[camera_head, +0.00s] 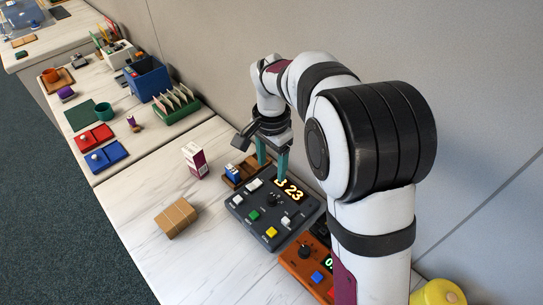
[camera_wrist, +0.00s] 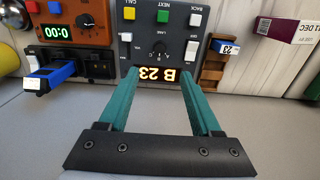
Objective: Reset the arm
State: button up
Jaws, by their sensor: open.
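My gripper (camera_head: 273,158) is open and empty, with its two green fingers apart. In the head view it is above the far edge of a dark control panel (camera_head: 247,207). The wrist view shows the open gripper (camera_wrist: 162,75) reaching toward the panel's lit display (camera_wrist: 159,75), which reads "B 23". The panel has yellow, green and white buttons and a dark knob (camera_wrist: 158,46). My arm stands at the right of the head view and hides part of the table behind it.
A wooden rack (camera_wrist: 211,72) holds a blue-and-white block marked 23 (camera_wrist: 231,47). A white-and-purple carton (camera_head: 195,160) and a cardboard block (camera_head: 176,218) stand on the table. A grey wall runs behind. The table's front left is clear.

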notch_tip(320, 180, up, 3)
jog(key=shift+f, duration=0.15)
jog(key=s+d+r+n+y, duration=0.1)
jog(key=s+d+r, duration=0.15)
jog(key=s, duration=0.55)
jog(key=s+d+r+n, duration=0.15)
jog(key=s+d, duration=0.25)
jog(key=s, duration=0.4)
jog(key=s+f, duration=0.2)
jog(key=s, duration=1)
jog(key=shift+d+n+y, duration=0.4)
jog(key=shift+d+n, duration=0.05)
jog(key=shift+f, duration=0.1)
